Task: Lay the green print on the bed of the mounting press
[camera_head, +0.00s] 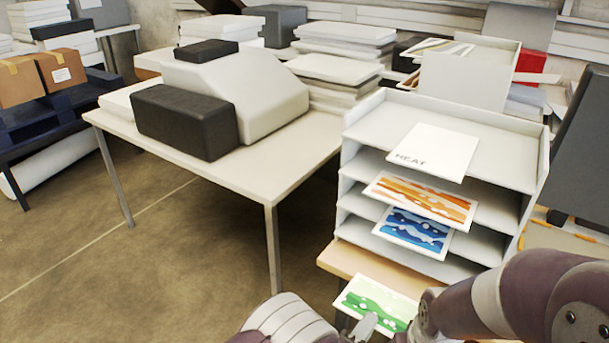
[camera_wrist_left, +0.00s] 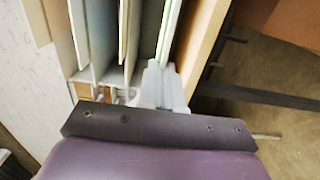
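The green print (camera_head: 382,302) sticks out at the lowest level of the white shelf rack. My left gripper (camera_head: 368,324) is at its near edge, with a pale finger overlapping it. In the left wrist view the left gripper's fingers (camera_wrist_left: 162,82) are close together at the print's thin edge (camera_wrist_left: 168,35); whether they pinch it is unclear. A dark raised panel (camera_head: 584,150) and a tan surface with orange marks (camera_head: 562,240) at the right edge may be the mounting press and its bed, partly cut off. My right arm crosses the lower right; its gripper cannot be made out.
The white rack (camera_head: 350,150) holds an orange print (camera_head: 420,198), a blue print (camera_head: 413,232) and a card marked HEAT (camera_head: 435,150). A white table (camera_head: 255,175) with a white and black machine (camera_head: 235,90) stands left. Floor is clear at lower left.

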